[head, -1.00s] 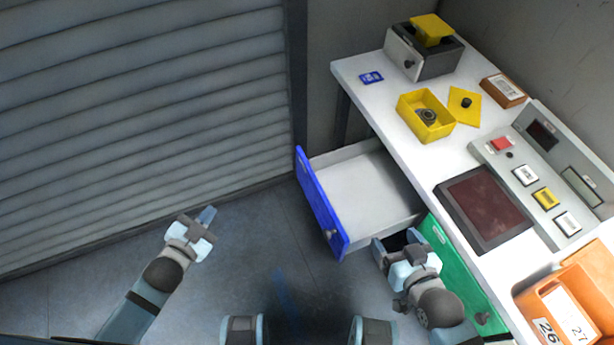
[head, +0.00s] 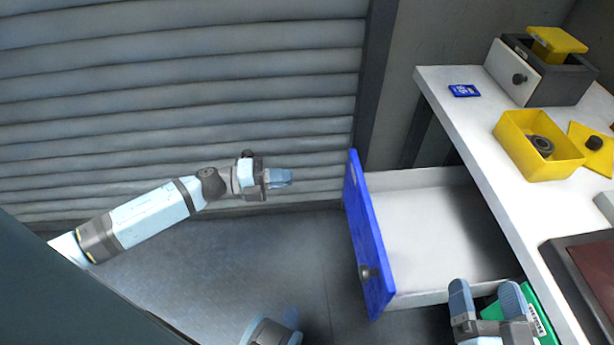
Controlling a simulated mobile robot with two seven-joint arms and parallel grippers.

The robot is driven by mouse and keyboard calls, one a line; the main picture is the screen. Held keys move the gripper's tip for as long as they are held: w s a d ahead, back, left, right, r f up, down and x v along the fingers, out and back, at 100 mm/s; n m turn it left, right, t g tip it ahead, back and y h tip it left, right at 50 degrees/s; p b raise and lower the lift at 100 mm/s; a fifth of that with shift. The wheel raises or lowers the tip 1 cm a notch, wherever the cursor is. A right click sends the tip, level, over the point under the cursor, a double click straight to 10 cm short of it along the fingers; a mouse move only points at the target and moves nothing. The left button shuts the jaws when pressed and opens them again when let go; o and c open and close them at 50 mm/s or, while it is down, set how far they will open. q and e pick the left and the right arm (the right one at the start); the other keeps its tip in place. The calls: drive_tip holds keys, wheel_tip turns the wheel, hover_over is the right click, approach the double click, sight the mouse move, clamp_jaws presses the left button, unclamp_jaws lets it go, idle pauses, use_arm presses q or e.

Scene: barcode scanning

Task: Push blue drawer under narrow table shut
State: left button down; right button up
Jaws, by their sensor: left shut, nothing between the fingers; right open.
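The blue drawer (head: 369,240) stands pulled out from under the narrow white table (head: 480,165). Its blue front with a round knob faces left, and its white inside looks empty. My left gripper (head: 282,178) is shut and empty, to the left of the blue front and apart from it, pointing right. My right gripper (head: 487,295) is open at the bottom right, beside the drawer's near wall and in front of the green drawer (head: 540,318), which it partly hides. I cannot tell whether it touches anything.
On the table are a blue card (head: 464,90), a yellow box (head: 535,150) holding a round part, a yellow lid (head: 593,148), a grey case (head: 545,75) and a dark panel (head: 590,265). A slatted shutter (head: 180,90) stands behind.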

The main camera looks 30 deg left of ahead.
sight(348, 173)
use_arm(q)
drive_tip(key=b+x, duration=0.1)
drive_tip(key=x, duration=1)
drive_tip(key=shift+w+d+b, duration=0.1)
drive_tip(key=shift+b, duration=0.3)
drive_tip(key=shift+w+d, duration=0.35)
drive_tip(key=shift+d, duration=0.15)
use_arm(e)
drive_tip(key=r, duration=0.1)
drive_tip(key=a+r+t+y, duration=0.1)
drive_tip(key=shift+s+r, duration=0.2)
drive_tip(key=shift+r, duration=0.1)
